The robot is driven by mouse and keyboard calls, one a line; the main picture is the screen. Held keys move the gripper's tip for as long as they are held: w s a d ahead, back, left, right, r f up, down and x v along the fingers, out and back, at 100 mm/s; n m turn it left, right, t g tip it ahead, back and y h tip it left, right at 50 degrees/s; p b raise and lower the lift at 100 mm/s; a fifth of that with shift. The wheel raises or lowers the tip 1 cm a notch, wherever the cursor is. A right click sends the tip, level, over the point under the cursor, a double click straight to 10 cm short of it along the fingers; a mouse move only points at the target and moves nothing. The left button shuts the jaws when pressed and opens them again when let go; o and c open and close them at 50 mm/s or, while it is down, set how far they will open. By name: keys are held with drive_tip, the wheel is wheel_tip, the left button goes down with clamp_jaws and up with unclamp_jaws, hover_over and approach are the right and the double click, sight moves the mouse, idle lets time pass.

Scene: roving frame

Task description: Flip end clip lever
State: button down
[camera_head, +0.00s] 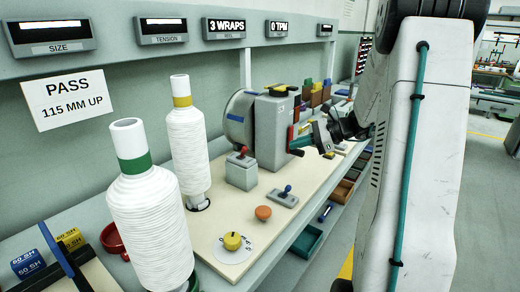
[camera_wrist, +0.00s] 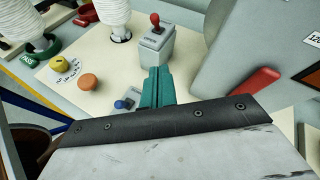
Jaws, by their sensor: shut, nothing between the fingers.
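My gripper (camera_head: 301,143) has teal fingers and is shut and empty; its fingers also show in the wrist view (camera_wrist: 156,84). It is beside the grey machine housing (camera_head: 272,112) that carries a round drum. A red lever (camera_wrist: 254,83) sticks out of this housing, to the right of my fingers in the wrist view. A blue-knobbed lever (camera_head: 285,190) sits on a small grey plate on the board. A red-knobbed lever (camera_head: 240,153) stands upright on a grey box (camera_head: 241,173).
A yellow knob (camera_head: 232,241) with a dial and an orange button (camera_head: 263,212) sit on the cream board. Two tall white thread cones (camera_head: 148,225) stand at the left. Displays above read "3 WRAPS" and "0 TPM". Small bins (camera_head: 306,241) line the bench front.

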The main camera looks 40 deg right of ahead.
sight(244, 152)
drive_tip(key=a+r+x, duration=0.1)
drive_tip(key=r+x, duration=0.1)
drive_tip(key=x, duration=1.1)
drive_tip(key=shift+r, duration=0.25)
